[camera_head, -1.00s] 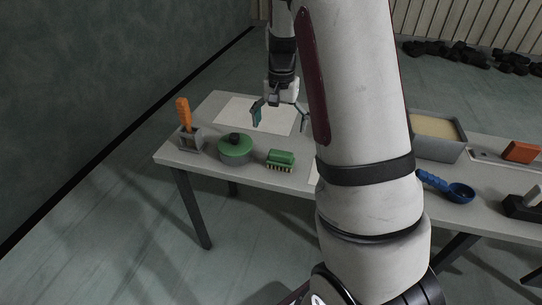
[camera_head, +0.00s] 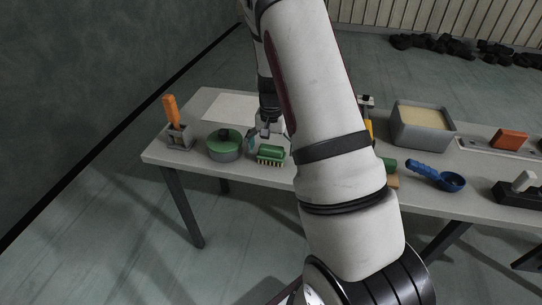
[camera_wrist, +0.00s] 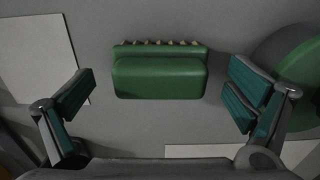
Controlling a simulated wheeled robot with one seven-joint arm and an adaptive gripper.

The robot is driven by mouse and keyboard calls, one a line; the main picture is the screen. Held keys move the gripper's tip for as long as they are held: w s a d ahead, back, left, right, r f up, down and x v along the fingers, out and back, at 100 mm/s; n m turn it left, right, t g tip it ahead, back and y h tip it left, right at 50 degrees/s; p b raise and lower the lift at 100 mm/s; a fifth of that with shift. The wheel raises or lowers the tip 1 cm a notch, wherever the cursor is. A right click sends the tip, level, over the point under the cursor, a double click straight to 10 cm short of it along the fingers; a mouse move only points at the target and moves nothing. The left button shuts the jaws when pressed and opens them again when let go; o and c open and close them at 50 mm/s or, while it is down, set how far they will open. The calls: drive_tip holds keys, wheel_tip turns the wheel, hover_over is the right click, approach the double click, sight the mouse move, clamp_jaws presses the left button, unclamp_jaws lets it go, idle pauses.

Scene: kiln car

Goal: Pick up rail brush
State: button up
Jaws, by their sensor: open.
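The rail brush is a green block with a row of pale bristles. In the head view the rail brush (camera_head: 271,153) lies on the table to the right of the round green container. In the wrist view the rail brush (camera_wrist: 160,74) lies between and beyond the two open fingers, its bristles toward the top of the picture. My gripper (camera_wrist: 160,112) is open and empty, its teal-padded fingers on either side of the brush and not touching it. In the head view my gripper (camera_head: 266,135) is just behind the brush, partly hidden by my arm.
A green round container (camera_head: 224,149) stands close on the brush's left, and a grey holder (camera_head: 180,138) with an orange-handled tool farther left. A blue scoop (camera_head: 437,177), a sand-filled tray (camera_head: 398,130) and an orange block (camera_head: 509,139) are on the right. My arm hides the table's middle.

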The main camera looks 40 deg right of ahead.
drive_tip(key=shift+f, duration=0.95)
drive_tip(key=c, duration=1.3)
drive_tip(key=shift+r, duration=0.1)
drive_tip(key=shift+r, duration=0.5)
drive_tip(key=r, duration=0.1)
drive_tip(key=s+r, duration=0.1)
drive_tip(key=shift+r, duration=0.3)
drive_tip(key=s+d+r, duration=0.1)
drive_tip(key=s+d, duration=0.1)
drive_tip(key=s, duration=1.3)
drive_tip(key=shift+r, duration=0.15)
drive_tip(key=shift+d, duration=0.1)
